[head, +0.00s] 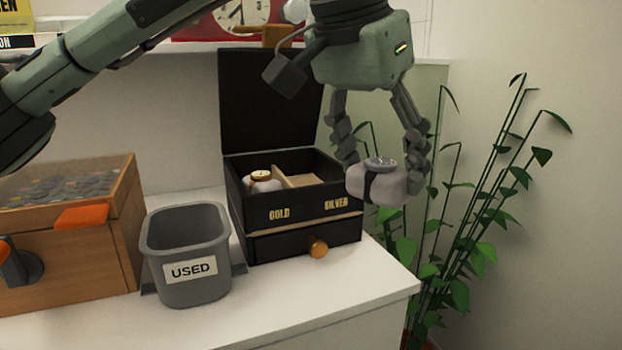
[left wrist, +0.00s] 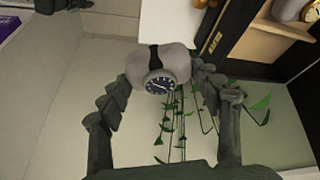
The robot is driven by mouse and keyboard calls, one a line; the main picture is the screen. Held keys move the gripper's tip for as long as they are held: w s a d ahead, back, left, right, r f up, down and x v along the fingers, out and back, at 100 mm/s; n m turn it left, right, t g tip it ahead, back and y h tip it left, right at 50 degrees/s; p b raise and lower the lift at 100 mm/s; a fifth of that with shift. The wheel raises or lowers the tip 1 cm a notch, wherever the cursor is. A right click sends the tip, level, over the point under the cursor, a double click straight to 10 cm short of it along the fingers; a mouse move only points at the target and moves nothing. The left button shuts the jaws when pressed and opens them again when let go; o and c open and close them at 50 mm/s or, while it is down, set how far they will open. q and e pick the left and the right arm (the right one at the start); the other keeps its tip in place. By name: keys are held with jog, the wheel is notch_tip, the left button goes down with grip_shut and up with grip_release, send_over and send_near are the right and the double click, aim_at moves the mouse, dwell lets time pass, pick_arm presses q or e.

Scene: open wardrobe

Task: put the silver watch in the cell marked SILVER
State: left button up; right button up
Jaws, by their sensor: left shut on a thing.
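The silver watch (head: 380,163) is strapped with a dark band around a pale cushion (head: 393,186). My left gripper (head: 385,172) is shut on this cushion. It holds it in the air in front of and to the right of the black watch box (head: 250,222). In the left wrist view the watch (left wrist: 160,82) shows a dark dial between the fingers. The box lid is open. The cell marked SILVER (head: 310,182), at right, shows a bare tan surface. The cell marked GOLD, at left, holds a gold watch (head: 261,175) on a cushion. My right gripper is not in view.
A grey bin marked USED (head: 187,255) stands left of the box. A wooden case (head: 75,240) is farther left. A leafy plant (head: 455,265) stands at right, beyond the white top's edge (head: 400,290). The raised lid (head: 270,100) stands behind the cells.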

pick_arm(q)
jog(key=w+a+p, duration=0.1)
jog(key=w+a, duration=0.1)
jog(key=w, duration=0.4)
jog(key=w+a+f+p, duration=0.1)
jog(key=w+a, duration=0.2)
jog(key=w, duration=0.3)
jog(key=w+a+p, duration=0.1)
jog(key=w+a, duration=0.1)
jog(key=w, duration=0.4)
jog(key=shift+a+f, duration=0.25)
jog(key=shift+f, duration=1.05)
jog(key=f, duration=0.3)
jog(key=shift+w+a, duration=0.1)
jog(key=shift+w, duration=0.2)
jog(key=shift+w+f, duration=0.1)
jog(key=shift+f, duration=0.05)
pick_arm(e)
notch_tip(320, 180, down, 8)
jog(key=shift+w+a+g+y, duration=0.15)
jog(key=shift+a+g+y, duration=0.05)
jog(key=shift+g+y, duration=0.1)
pick_arm(q)
jog(key=o, duration=1.3)
jog(key=shift+f, duration=0.1)
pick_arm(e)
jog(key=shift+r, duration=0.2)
